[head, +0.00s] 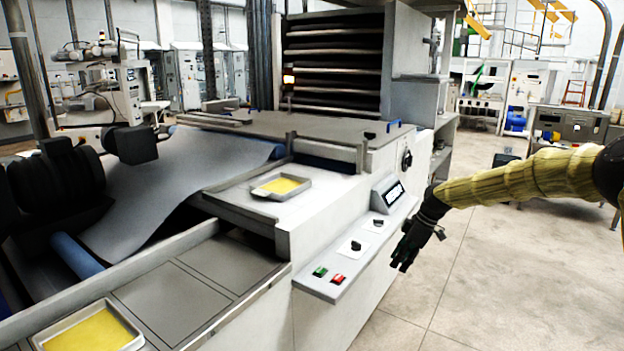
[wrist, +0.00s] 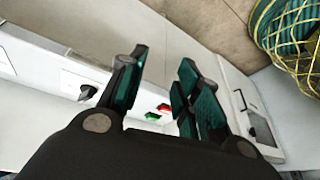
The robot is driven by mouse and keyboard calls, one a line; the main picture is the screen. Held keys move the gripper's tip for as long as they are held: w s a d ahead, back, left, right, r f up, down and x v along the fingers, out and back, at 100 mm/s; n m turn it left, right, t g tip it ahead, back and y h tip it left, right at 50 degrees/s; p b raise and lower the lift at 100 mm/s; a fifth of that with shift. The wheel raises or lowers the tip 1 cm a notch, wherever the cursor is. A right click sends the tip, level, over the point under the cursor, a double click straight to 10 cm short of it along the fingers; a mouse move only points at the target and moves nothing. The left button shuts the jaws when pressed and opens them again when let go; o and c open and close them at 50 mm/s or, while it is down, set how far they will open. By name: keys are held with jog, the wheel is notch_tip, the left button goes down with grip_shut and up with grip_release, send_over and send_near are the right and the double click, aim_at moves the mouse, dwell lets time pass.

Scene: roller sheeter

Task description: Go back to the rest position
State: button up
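My gripper (head: 405,262) hangs in the air at the right of the roller sheeter (head: 330,235), in front of its control ledge. In the wrist view my gripper (wrist: 160,95) has its fingers apart, with nothing between them. The ledge carries a green button (head: 320,271), a red button (head: 337,279), black knobs (head: 356,245) and a tilted display (head: 394,194). The green button (wrist: 153,116) and red button (wrist: 164,107) also show between the fingers in the wrist view, some way beyond them. My fingers do not appear to touch the ledge.
A tray with a yellow sheet (head: 282,186) sits on the machine, and another tray (head: 92,331) is at the lower left. Grey sheeting (head: 170,185) runs down to a blue roller (head: 76,255).

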jog(key=s+a+f+m, duration=0.2)
jog(key=s+a+f, duration=0.3)
jog(key=f, duration=0.4)
jog(key=s+a+f+m, duration=0.2)
jog(key=s+a+f, duration=0.2)
jog(key=s+f, duration=0.45)
jog(key=s+a+f+m+h, duration=0.1)
jog(key=s+a+f+m, duration=0.15)
jog(key=s+f, duration=1.05)
jog(key=s+d+f+m+h, duration=0.1)
jog(key=s+d+m, duration=0.1)
jog(key=s, duration=0.9)
jog(key=s+d+f+m+h, duration=0.1)
jog(key=s+d+m, duration=0.2)
jog(key=s, duration=0.9)
jog(key=s+d+f+m+h, duration=0.1)
jog(key=s+d+f+m, duration=0.1)
jog(key=s, duration=0.9)
jog(key=shift+s+d+m+g, duration=0.15)
jog(key=shift+s+m+g, duration=0.2)
jog(key=shift+m, duration=0.5)
